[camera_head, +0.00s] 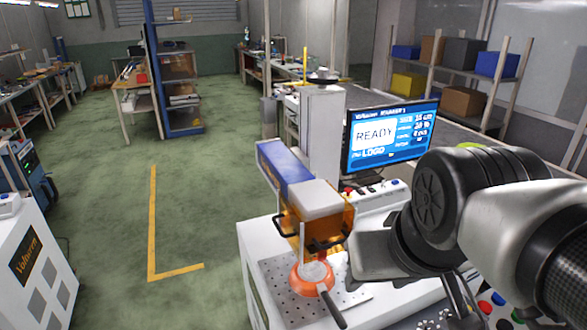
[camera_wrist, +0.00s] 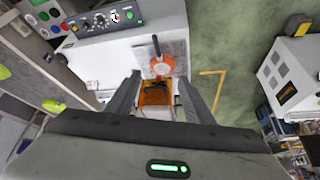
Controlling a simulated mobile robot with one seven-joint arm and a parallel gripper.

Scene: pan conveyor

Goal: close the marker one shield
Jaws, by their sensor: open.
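The marker (camera_head: 315,200) has a blue and white head at the bench's left end. Its amber shield (camera_head: 330,224) hangs below the white cap, with dark handle bars at its lower front. The shield sits above an orange pan (camera_head: 306,280), whose bowl shows below it. In the wrist view, the shield (camera_wrist: 155,91) appears in line with the gap between the fingers, with the pan (camera_wrist: 163,66) past it. My gripper (camera_wrist: 159,76) is open, with nothing visibly held. My arm enters the head view from the right; the fingers are not clear there. Contact with the shield cannot be told.
The pan rests on a perforated plate (camera_head: 348,299), its dark handle pointing toward the front. A monitor (camera_head: 389,136) reading READY stands behind and right of the marker. Coloured buttons (camera_head: 492,304) lie at lower right. Open green floor lies to the left.

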